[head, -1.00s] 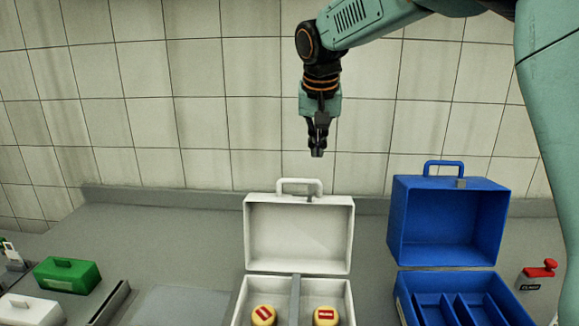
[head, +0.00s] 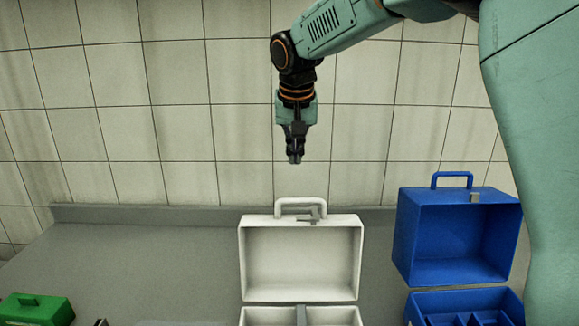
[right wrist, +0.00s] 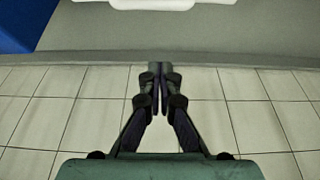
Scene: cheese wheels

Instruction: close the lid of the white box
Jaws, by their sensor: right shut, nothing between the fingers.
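The white box (head: 256,317) stands on the grey counter with its lid (head: 300,262) open and upright at the back. The lid has a handle (head: 301,204) and a latch on its top edge. Only the upper part of the box body and its divider show at the bottom of the head view. My right gripper (head: 295,160) is shut and empty, pointing down above the lid's handle and apart from it. In the right wrist view the shut fingertips (right wrist: 160,66) point toward a white edge (right wrist: 155,3) at the top. My left gripper is not in view.
A blue box (head: 455,235) with its lid open stands to the right of the white box. A green box (head: 36,310) is at the far left. A tiled wall (head: 180,120) rises behind the counter (head: 150,265).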

